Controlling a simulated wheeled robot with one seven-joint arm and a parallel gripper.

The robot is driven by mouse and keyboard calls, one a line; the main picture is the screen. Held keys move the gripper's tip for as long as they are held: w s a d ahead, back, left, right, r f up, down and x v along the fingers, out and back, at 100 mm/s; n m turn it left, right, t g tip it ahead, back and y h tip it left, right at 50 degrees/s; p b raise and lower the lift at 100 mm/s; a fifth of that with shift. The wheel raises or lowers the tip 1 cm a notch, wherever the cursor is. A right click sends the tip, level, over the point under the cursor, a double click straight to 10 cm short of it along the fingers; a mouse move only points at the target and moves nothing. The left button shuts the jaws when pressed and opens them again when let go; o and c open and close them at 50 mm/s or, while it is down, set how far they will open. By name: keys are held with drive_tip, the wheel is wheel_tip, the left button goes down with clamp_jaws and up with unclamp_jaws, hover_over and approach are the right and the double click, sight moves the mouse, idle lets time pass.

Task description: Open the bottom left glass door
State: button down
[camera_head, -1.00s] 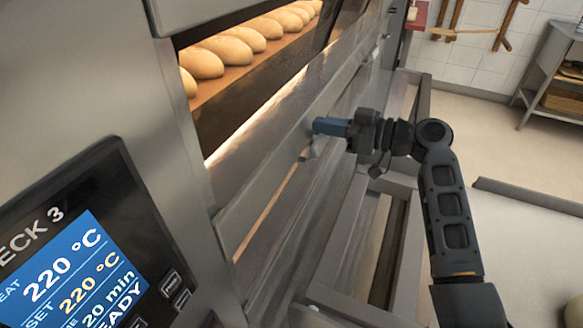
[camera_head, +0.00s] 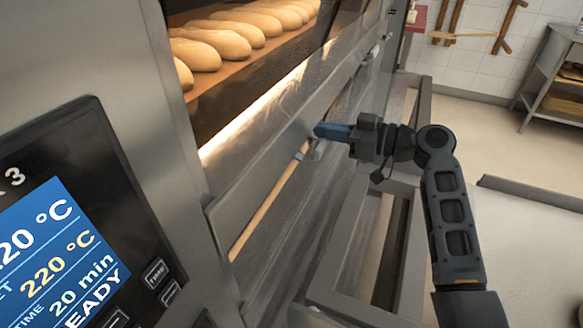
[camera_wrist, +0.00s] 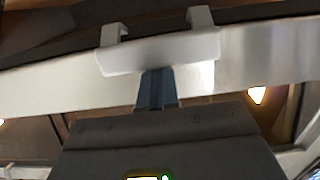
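My gripper (camera_head: 322,131) has dark blue fingers and is at the front of the deck oven, beside a long grey metal rail (camera_head: 262,165) under the lit window. In the wrist view the fingers (camera_wrist: 157,88) are side by side with no visible gap. They reach up to a pale metal handle (camera_wrist: 160,52) on two short posts. Their tips are hidden at the handle, so I cannot tell whether they touch it or hook behind it. A tan strip (camera_head: 268,203) runs below the rail. Which door panel is the bottom left glass door is unclear.
Bread loaves (camera_head: 215,45) lie in the lit chamber above. A control panel (camera_head: 75,245) showing 220 °C stands at the left. A metal frame (camera_head: 345,235) is below and right of the oven front. Open floor (camera_head: 460,105) and a steel table (camera_head: 555,65) are further right.

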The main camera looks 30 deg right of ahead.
drive_tip(key=shift+w+a+f, duration=0.1)
drive_tip(key=shift+a+f, duration=0.1)
drive_tip(key=shift+f, duration=0.35)
drive_tip(key=shift+w+a+f, duration=0.1)
drive_tip(key=shift+a+f, duration=0.1)
drive_tip(key=shift+f, duration=0.3)
drive_tip(key=shift+s+d+r, duration=0.1)
drive_tip(key=shift+d+r, duration=0.05)
drive_tip(key=shift+r, duration=0.1)
drive_tip(key=shift+s+d+r, duration=0.1)
drive_tip(key=shift+s+d, duration=0.1)
drive_tip(key=shift+s, duration=0.05)
drive_tip(key=r+v, duration=0.1)
drive_tip(key=v, duration=0.5)
drive_tip(key=shift+d, duration=0.2)
drive_tip(key=shift+s+r, duration=0.1)
